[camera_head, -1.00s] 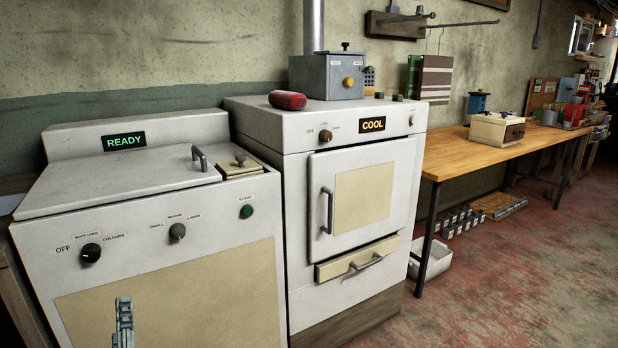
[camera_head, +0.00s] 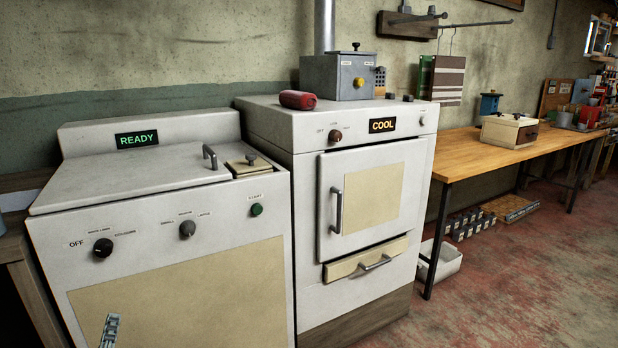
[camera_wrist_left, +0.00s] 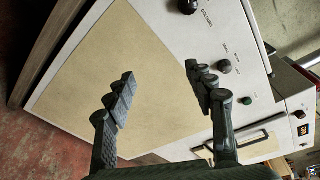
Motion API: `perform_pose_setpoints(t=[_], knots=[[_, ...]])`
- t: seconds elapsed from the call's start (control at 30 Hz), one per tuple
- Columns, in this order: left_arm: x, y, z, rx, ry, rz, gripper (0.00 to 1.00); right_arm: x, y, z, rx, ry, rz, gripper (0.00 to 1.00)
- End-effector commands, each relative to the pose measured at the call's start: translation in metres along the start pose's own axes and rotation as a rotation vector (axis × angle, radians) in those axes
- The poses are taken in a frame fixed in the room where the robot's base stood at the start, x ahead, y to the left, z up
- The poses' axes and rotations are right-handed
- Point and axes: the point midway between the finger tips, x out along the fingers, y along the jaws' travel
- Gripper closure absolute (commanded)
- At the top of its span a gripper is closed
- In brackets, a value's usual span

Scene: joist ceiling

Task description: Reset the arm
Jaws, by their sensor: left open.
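My left gripper (camera_wrist_left: 162,90) is open and empty in the left wrist view, its two dark fingers spread in front of the washer's tan front panel (camera_wrist_left: 95,62). In the head view only a small part of the left gripper (camera_head: 110,330) shows at the bottom edge, in front of the white washer (camera_head: 180,255). The washer's lid is shut and its display (camera_head: 137,139) reads READY. My right gripper is in neither view.
A white dryer (camera_head: 310,240) with a COOL display (camera_head: 382,125) stands right of the washer, its drawer (camera_head: 365,262) slightly out. A red cylinder (camera_head: 298,100) and a grey box (camera_head: 338,77) sit on top. A wooden workbench (camera_head: 470,160) is further right. Red floor (camera_head: 520,280) is clear in front.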

Motion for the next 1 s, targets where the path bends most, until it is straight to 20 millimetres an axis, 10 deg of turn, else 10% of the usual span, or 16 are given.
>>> perform_pose_setpoints(t=[0.27, 0.6, 0.73, 1.0], knots=[[-0.002, 0.17, -0.002, -0.314, -0.018, 0.417, 0.46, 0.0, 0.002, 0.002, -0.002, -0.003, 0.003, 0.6], [-0.067, 0.35, 0.012, -0.734, -0.247, 0.887, 0.46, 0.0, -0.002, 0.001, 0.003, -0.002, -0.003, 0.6], [-0.099, 0.398, 0.019, -0.868, -0.37, 1.021, 0.46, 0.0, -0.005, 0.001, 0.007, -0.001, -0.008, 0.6], [-0.168, 0.4, -0.101, -1.059, -0.341, 1.169, 0.46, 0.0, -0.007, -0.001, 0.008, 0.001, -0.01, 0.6]])
